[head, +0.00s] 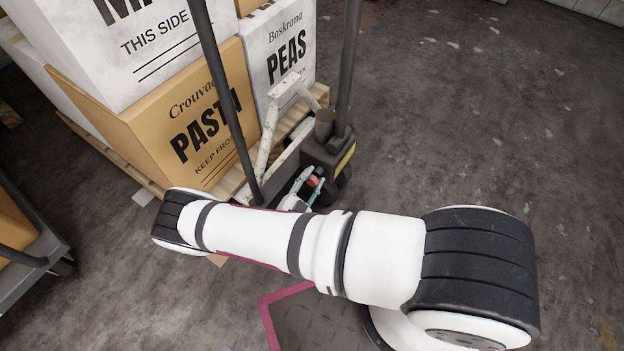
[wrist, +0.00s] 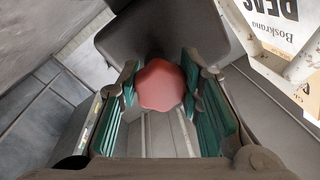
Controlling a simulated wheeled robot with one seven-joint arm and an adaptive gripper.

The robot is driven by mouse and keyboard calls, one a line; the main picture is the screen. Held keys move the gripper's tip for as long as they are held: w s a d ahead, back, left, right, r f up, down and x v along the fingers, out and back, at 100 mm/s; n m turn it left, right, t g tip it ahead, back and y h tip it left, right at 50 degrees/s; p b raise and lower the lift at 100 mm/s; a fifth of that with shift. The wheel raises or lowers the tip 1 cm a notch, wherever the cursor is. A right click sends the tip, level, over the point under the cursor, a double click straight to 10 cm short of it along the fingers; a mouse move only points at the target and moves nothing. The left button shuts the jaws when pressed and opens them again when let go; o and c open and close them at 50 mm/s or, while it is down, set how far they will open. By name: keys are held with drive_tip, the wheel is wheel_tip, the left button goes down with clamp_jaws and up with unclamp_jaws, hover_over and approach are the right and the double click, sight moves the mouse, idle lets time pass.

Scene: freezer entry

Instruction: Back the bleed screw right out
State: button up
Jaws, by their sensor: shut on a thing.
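The bleed screw (wrist: 160,85) is a red, six-sided head at the middle of the wrist view. It sits in front of a dark grey housing (wrist: 130,40). In the head view a small bit of its red (head: 314,181) shows low on the pallet jack's pump unit (head: 330,150). My gripper (wrist: 160,80) has its green-padded fingers on the left and right sides of the red head, closed on it. In the head view my gripper (head: 306,188) is partly hidden behind my arm. The screw's shank and thread are hidden, so how far out it stands cannot be told.
Boxes marked PASTA (head: 185,125) and PEAS (head: 280,65) are stacked on a wooden pallet (head: 230,185) behind the jack. Two dark upright bars (head: 347,65) rise beside the pump unit. Another cart (head: 35,265) stands at the far left. The floor at the right is clear.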

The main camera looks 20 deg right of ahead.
drive_tip(key=n, duration=0.5)
drive_tip(key=shift+d+y, duration=0.15)
drive_tip(key=shift+y, duration=0.15)
idle(0.4)
drive_tip(key=o, duration=1.2)
drive_tip(key=v, duration=1.2)
drive_tip(key=shift+r, duration=0.1)
